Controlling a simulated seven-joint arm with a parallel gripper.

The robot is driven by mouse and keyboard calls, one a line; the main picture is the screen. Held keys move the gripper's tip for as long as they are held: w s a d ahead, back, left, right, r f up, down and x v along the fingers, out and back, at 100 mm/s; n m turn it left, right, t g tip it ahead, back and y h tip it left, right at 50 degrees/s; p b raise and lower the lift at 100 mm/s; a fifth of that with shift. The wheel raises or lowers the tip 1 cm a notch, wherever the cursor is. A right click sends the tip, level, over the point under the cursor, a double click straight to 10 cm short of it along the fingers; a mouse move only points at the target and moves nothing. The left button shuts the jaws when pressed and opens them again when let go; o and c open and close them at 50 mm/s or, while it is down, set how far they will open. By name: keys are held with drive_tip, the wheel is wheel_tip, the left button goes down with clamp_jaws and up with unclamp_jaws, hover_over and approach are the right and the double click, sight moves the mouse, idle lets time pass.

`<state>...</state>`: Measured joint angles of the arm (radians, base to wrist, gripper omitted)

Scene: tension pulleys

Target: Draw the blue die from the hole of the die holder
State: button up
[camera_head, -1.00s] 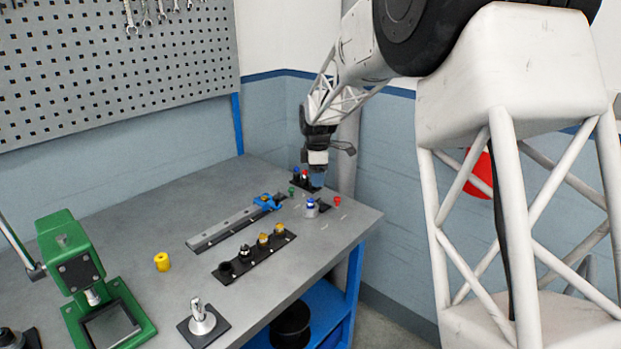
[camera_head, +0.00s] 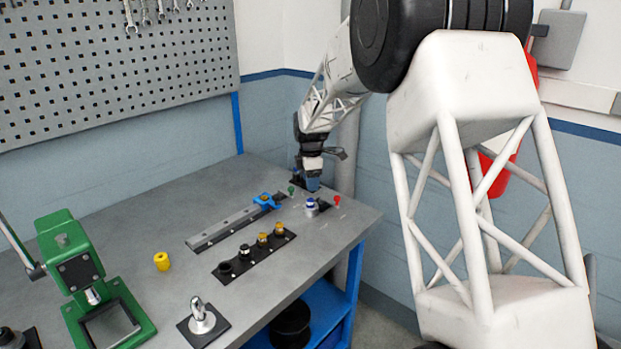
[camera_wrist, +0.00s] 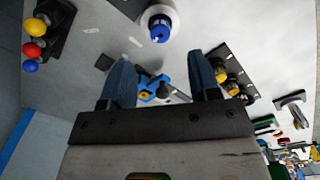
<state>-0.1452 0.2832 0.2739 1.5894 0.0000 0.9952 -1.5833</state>
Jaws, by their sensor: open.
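The die holder (camera_wrist: 56,38) is a dark block at the upper left of the wrist view. Round-topped dies in yellow (camera_wrist: 36,26), red (camera_wrist: 33,49) and blue stand in it. The blue die (camera_wrist: 30,66) is at the end of the row, with its ball top showing and its lower part hidden. My gripper (camera_wrist: 160,57) is open and empty, its two blue fingers apart. The holder lies to the left of the fingers in the wrist view, not between them. In the head view my gripper (camera_head: 312,184) is low over the far bench corner and hides most of the holder.
A light cylinder with a blue top (camera_head: 311,207) stands close in front of my gripper. Small green (camera_head: 290,190) and red (camera_head: 336,200) pieces are nearby. A rail with a blue clamp (camera_head: 266,201) and a black strip with several fittings (camera_head: 254,256) lie nearer. A wall stands behind.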

sight(311, 199)
drive_tip(key=shift+f, duration=3.4)
drive_tip(key=shift+c, duration=0.3)
drive_tip(key=c, duration=1)
